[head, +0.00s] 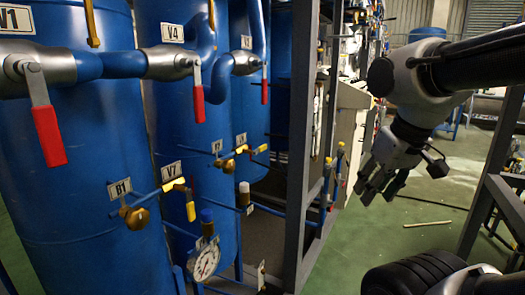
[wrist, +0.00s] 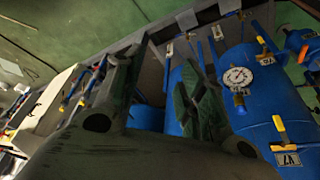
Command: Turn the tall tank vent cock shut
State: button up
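Tall blue tanks (head: 75,185) stand at the left of the head view, carrying small brass cocks with yellow handles. One brass cock (head: 134,216) sits by the B1 plate, and a yellow handle (head: 190,208) hangs below the V7 plate. A further brass cock (head: 229,164) is on the tank behind. No label reads as the vent, so I cannot tell which cock it is. My gripper (head: 378,188) is open and empty, right of the tanks and apart from them. In the wrist view its two fingers (wrist: 158,80) are spread, with a yellow-handled cock (wrist: 279,125) at the right.
Red-handled valves (head: 48,135) sit on the upper blue pipes. A pressure gauge (head: 206,260) stands low between tanks and also shows in the wrist view (wrist: 238,77). A grey frame post (head: 300,130) stands between the tanks and my gripper. Green floor (head: 425,260) is mostly open at right.

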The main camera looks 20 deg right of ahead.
jog(key=m+t+y, duration=0.9)
jog(key=y, duration=0.4)
send_near(264, 148)
jog(key=x, duration=1)
jog(key=shift+w+a+f, duration=0.1)
jog(key=shift+w, duration=0.2)
